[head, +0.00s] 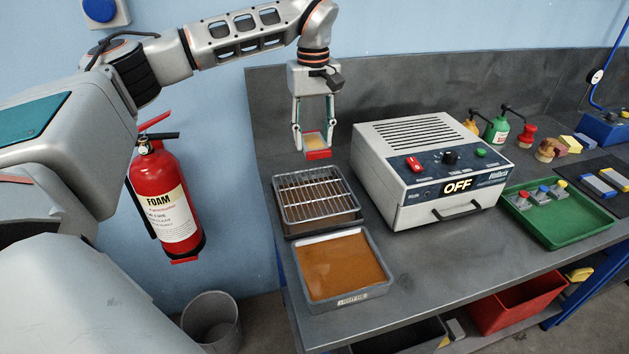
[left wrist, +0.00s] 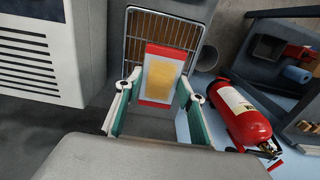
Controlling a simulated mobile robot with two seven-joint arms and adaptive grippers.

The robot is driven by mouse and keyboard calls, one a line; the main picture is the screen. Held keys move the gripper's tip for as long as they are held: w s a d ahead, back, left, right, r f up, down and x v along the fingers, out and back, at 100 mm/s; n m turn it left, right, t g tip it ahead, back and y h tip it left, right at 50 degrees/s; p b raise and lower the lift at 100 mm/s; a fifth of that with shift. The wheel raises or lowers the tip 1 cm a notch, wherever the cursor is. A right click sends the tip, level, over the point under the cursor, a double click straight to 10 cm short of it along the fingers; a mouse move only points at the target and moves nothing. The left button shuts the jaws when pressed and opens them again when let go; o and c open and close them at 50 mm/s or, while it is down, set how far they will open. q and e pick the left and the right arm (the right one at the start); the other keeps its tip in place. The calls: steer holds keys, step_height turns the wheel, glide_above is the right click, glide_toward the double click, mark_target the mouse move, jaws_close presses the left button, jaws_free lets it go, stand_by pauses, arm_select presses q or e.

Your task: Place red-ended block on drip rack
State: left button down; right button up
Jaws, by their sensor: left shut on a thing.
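My left gripper (head: 314,138) is shut on the red-ended block (head: 317,154), which has a tan middle and red ends. The block hangs above the back part of the drip rack (head: 317,195), a wire grid over a dark tray. In the left wrist view the block (left wrist: 164,76) sits between the two fingertips (left wrist: 160,92), with the rack's wire grid (left wrist: 150,25) beyond it. The block appears apart from the grid. My right gripper is not in view.
A tray of brown liquid (head: 343,262) stands in front of the rack. A grey machine marked OFF (head: 430,165) stands close to the rack's right. A fire extinguisher (head: 165,195) is left of the bench.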

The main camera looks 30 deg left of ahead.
mark_target(314, 190)
arm_select(q)
step_height(314, 190, down, 13)
steer(key=shift+w+f, duration=0.1)
steer(key=shift+w, duration=0.05)
stand_by(0.4)
steer(key=shift+f, duration=0.1)
steer(key=c, duration=1.3)
jaws_free()
step_height(314, 190, up, 12)
steer(key=shift+r, duration=0.1)
